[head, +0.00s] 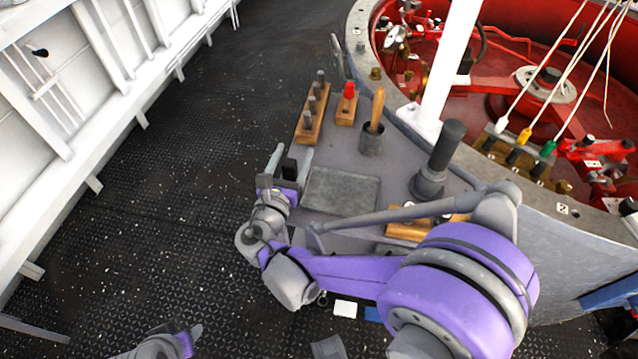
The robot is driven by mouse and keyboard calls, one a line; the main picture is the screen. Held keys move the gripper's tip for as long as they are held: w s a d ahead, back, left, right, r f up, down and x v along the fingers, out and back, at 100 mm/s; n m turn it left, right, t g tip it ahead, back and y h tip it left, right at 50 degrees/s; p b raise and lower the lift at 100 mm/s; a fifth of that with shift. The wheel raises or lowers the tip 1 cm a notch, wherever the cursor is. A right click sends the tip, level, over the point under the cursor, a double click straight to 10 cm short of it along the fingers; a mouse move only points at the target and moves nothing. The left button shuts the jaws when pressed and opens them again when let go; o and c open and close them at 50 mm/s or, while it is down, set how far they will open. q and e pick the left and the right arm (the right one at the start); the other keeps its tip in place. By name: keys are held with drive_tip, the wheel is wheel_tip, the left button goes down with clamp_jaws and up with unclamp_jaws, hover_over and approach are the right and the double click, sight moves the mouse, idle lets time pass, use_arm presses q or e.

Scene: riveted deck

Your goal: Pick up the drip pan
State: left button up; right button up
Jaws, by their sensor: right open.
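The drip pan looks to be the flat, square grey tray (342,192) lying on the grey bench top in the middle of the head view. My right gripper (290,158) is just beyond the tray's left edge, its two grey fingers spread apart and pointing toward the back of the bench. I cannot tell the gripper's height over the bench. My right forearm passes in front of the tray's near side. My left gripper (188,338) shows only in part at the bottom edge, and its jaws are unclear.
A wooden block with grey pegs (312,110), a block with a red piece (346,105), a cup with a wooden handle (372,138) and a dark cylinder on a round base (444,150) stand around the tray. A white post (448,70) rises behind. Dark deck lies left.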

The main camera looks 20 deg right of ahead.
clamp_jaws()
idle(0.4)
